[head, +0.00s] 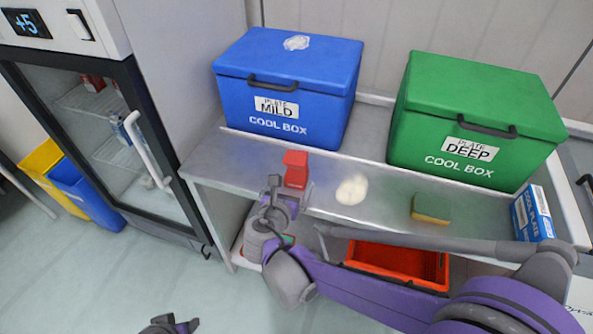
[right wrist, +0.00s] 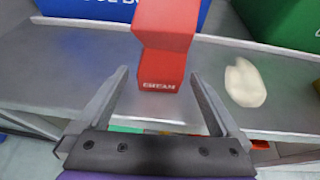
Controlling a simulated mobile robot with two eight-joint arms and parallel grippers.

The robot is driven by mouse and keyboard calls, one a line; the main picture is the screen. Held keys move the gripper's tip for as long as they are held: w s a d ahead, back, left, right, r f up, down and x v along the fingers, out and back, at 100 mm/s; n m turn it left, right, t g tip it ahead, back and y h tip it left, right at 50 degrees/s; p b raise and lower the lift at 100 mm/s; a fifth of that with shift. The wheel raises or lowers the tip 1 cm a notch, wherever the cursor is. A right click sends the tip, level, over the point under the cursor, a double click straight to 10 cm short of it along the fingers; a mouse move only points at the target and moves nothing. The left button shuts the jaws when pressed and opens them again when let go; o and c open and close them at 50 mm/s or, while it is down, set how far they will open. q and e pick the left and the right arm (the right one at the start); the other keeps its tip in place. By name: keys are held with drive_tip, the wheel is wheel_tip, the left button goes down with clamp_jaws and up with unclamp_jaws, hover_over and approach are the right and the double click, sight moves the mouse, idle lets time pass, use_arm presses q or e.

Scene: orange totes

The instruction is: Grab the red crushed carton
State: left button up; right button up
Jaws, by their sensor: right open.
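The red crushed carton (head: 296,169) stands on the metal shelf in front of the blue cool box. In the right wrist view the carton (right wrist: 165,45) is bent in at its middle and shows white lettering near its base. My right gripper (head: 275,188) is just in front of the carton. In the right wrist view its two fingers (right wrist: 160,95) are spread, with the carton's lower part seen between and beyond them. I cannot tell whether they touch it. My left gripper (head: 168,325) shows only in part at the bottom edge of the head view.
The blue cool box (head: 285,85) and green cool box (head: 475,120) stand behind. A pale lump (head: 352,190), a yellow-green sponge (head: 430,208) and a blue-white box (head: 533,213) are to the right. An orange tote (head: 400,262) is below the shelf. A glass-door fridge (head: 110,130) stands left.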

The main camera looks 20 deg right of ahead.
sight(294, 179)
drive_tip(key=x, duration=0.4)
drive_tip(key=shift+w+d+b, duration=0.2)
drive_tip(key=shift+w+b, duration=0.05)
drive_tip(key=shift+b, duration=0.05)
drive_tip(key=shift+r, duration=0.1)
drive_tip(key=shift+c, duration=0.3)
drive_tip(key=c, duration=1.2)
